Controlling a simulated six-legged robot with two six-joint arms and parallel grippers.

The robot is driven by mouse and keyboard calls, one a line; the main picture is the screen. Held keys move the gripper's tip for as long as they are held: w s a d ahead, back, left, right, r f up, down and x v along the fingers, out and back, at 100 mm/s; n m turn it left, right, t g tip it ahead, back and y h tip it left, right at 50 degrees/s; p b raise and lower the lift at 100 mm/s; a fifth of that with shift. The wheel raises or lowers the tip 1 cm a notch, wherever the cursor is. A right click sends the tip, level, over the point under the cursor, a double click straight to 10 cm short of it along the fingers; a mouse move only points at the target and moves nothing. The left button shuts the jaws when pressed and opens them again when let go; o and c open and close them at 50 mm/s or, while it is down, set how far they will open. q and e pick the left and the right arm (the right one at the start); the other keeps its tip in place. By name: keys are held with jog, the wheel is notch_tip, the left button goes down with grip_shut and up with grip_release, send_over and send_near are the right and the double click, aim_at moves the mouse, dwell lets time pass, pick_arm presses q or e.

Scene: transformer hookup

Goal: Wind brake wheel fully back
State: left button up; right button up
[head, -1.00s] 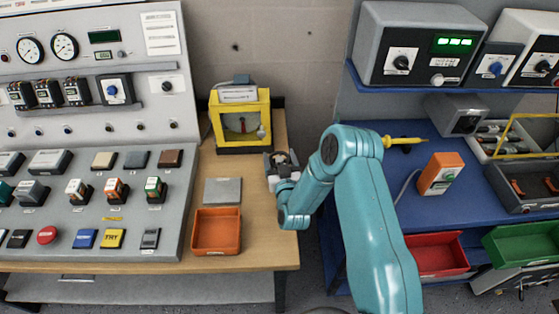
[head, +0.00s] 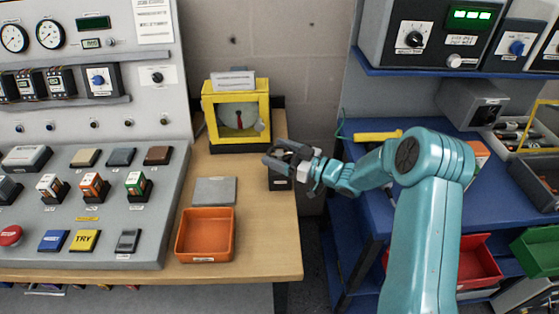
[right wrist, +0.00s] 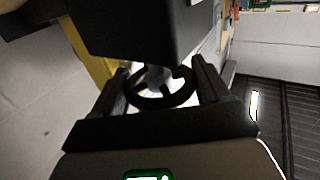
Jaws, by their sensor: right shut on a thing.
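The dark spoked brake wheel (right wrist: 178,99) shows in the right wrist view, between the two fingers of my right gripper (right wrist: 160,88). The fingers are shut on its rim from both sides. In the head view my right gripper (head: 283,158) is at the right edge of the wooden bench, above a small dark labelled box (head: 281,184). The wheel is hard to make out there, among the dark fingers. My left gripper is not in view.
A yellow-framed box (head: 237,84) with a dial and red pointer stands just behind my right gripper. A grey plate (head: 215,191) and an orange tray (head: 180,240) lie in front on the bench. A blue shelf unit (head: 375,205) stands to the right, across a gap.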

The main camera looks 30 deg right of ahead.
aim_at(278, 153)
jog(key=n+g+y+b, duration=0.1)
jog(key=n+g+y, duration=0.3)
jog(key=y, duration=0.1)
jog(key=shift+w+y, duration=0.1)
jog(key=shift+y, duration=0.2)
jog(key=shift+r+n+g+y+b, duration=0.1)
jog(key=shift+n+g+y+b, duration=0.35)
jog(key=shift+n+g+y, duration=0.95)
jog(key=shift+n+g, duration=0.3)
jog(key=shift+g, duration=0.3)
jog(key=o, duration=0.9)
jog(key=shift+a, duration=0.1)
jog(key=shift+o, duration=0.7)
jog(key=shift+a, duration=0.1)
jog(key=shift+r, duration=0.2)
notch_tip(278, 153, up, 20)
jog(key=p, duration=0.1)
